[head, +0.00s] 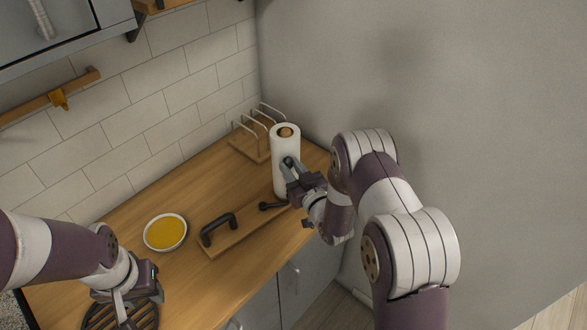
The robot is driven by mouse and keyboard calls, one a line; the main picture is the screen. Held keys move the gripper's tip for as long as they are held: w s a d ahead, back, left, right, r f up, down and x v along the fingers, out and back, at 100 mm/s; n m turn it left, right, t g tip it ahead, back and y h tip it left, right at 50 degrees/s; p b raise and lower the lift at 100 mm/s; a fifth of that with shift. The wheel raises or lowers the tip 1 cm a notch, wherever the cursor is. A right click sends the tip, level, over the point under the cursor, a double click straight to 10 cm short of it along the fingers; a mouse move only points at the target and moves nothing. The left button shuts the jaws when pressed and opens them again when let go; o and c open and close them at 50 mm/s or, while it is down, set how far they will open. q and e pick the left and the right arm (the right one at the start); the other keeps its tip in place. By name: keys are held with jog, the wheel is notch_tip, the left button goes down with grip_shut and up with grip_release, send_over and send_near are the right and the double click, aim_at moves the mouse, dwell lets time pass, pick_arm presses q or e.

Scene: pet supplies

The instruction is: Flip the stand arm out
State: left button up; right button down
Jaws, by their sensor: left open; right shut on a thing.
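A white paper roll (284,148) stands upright on the counter near the back wall, with a brown core top. A small dark piece, apparently the stand arm (289,161), shows against the roll's front. My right gripper (290,170) is shut at this dark piece, at the roll's front; its fingers hide most of what they hold. A wooden board (235,238) lies in front of the roll, with a black handle (217,227) and a short black piece (272,206) on it. My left gripper (124,308) is open and empty, low at the left, over a dark slatted trivet (98,318).
A white bowl with yellow contents (165,232) sits left of the board. A wire rack on a wooden base (250,140) stands behind the roll by the tiled wall. The grey wall (430,100) is close on the right. The counter behind the bowl is clear.

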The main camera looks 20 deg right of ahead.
jog(key=shift+w+d, duration=0.15)
jog(key=shift+r, duration=0.1)
dwell(0.3)
jog(key=c, duration=0.9)
grip_release()
